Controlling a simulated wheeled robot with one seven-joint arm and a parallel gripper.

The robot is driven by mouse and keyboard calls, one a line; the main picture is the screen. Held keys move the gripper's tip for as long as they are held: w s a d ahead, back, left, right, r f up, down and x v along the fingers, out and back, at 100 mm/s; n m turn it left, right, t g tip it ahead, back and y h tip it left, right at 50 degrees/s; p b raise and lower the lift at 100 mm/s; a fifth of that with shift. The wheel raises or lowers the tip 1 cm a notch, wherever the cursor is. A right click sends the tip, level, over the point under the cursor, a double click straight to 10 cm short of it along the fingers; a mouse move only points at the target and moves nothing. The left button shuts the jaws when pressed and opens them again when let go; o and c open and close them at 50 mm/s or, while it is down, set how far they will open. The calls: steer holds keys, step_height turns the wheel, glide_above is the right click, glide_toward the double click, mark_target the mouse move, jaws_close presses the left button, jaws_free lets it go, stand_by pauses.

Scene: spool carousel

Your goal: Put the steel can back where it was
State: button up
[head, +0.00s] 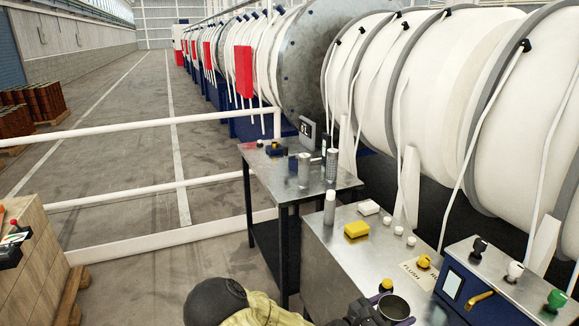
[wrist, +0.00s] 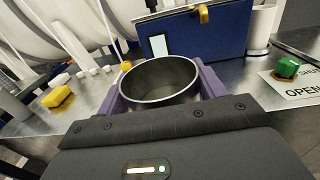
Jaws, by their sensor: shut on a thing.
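The steel can (head: 396,308) is an open-topped grey cylinder at the bottom of the head view, near the front edge of the metal counter. It also shows in the wrist view (wrist: 160,82), upright, with its round rim and empty-looking inside. My gripper (head: 388,300) is shut on it, with a purple finger on each side of the can in the wrist view. The can's lower part is hidden by my gripper, so I cannot tell whether its base touches the counter.
The metal counter (head: 335,245) holds a yellow sponge (head: 357,230), white knobs and a yellow knob (head: 424,262). A blue control box (head: 490,280) stands at right. A dark table (head: 270,172) behind bears grey cylinders (head: 304,170). A green knob (wrist: 287,67) shows at right.

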steer(key=shift+w+a+n+t+y, duration=0.3)
steer(key=shift+n+t, duration=0.2)
steer(key=shift+t, duration=0.2)
steer(key=w+a+f+n+t+y, duration=0.3)
steer(key=a+f+n+t+y, duration=0.6)
steer(key=f+n+y, duration=0.3)
steer(key=a+f+y, duration=0.1)
steer(key=f+y, duration=0.1)
steer(key=y, duration=0.1)
steer(key=shift+w+y, duration=0.25)
steer(key=shift+y, duration=0.15)
steer(key=shift+s, duration=0.1)
steer(key=s+f, duration=0.4)
steer(key=f, duration=0.1)
steer(key=shift+f, duration=0.2)
steer(key=shift+s+a, duration=0.1)
